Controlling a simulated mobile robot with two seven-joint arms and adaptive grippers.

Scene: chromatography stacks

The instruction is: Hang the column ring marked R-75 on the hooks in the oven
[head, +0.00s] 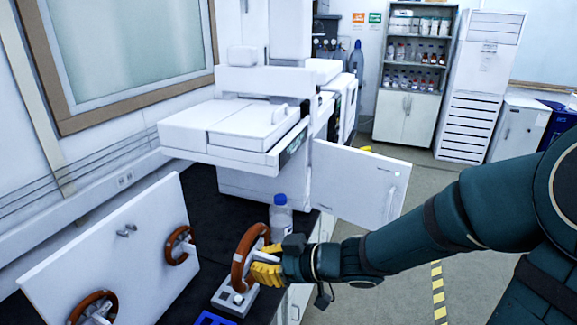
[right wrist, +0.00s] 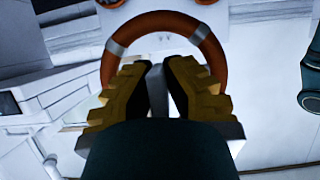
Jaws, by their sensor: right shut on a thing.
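A brown column ring (head: 240,262) is held upright in my right gripper (head: 266,268), at the front of the black bench. In the right wrist view the ring (right wrist: 165,22), with silvery bands, arches beyond the yellow fingers (right wrist: 160,85). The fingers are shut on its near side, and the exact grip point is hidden. No marking on it is legible, so I cannot tell whether it is R-75. The white instrument (head: 240,125) has its door (head: 358,185) swung open. The inside of the oven and its hooks are not visible. My left gripper is not in view.
A white board (head: 115,255) at left carries two other brown rings (head: 178,245) (head: 92,308) and a bare peg pair (head: 127,231). A blue-capped bottle (head: 281,218) stands behind the held ring. A grey stand (head: 222,294) and a blue item (head: 212,319) sit below it.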

